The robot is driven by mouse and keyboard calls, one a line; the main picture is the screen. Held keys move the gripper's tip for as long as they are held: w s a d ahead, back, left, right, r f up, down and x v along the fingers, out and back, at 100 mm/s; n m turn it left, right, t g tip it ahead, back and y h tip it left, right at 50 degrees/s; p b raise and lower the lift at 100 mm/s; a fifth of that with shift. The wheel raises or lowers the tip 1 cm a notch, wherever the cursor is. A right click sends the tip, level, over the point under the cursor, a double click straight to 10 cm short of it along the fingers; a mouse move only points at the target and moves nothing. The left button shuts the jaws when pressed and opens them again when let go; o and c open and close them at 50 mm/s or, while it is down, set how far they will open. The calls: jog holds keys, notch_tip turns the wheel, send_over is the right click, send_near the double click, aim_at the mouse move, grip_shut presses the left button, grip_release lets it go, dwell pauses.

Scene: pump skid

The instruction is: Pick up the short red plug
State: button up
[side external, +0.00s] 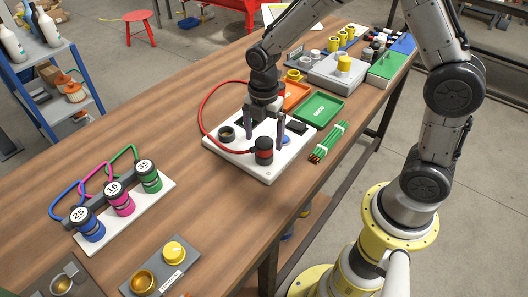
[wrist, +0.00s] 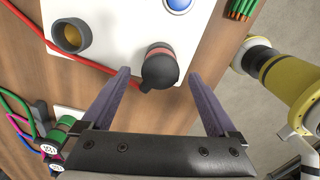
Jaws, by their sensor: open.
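The red plug (side external: 264,150) has a dark body with a red band and stands on the white panel (side external: 235,162) near its front edge. In the wrist view its dark rounded end and red band (wrist: 159,54) show between the fingertips. A red cable (side external: 201,108) runs from it and loops left and back behind my gripper. My gripper (side external: 265,130) is open and empty, pointing down over the panel. In the wrist view its two purple-grey fingers (wrist: 160,73) lie either side of the plug, with a gap each side. I cannot tell the height gap exactly.
On the panel are a dark ring socket (side external: 227,133) and a blue button (side external: 285,139). Green tied sticks (side external: 329,142) lie right; green (side external: 318,108) and orange trays stand behind. A board with numbered blue, pink and green plugs (side external: 118,203) is at left. Wood between is clear.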

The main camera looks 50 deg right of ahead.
jog(key=shift+f, duration=1.3)
grip_shut()
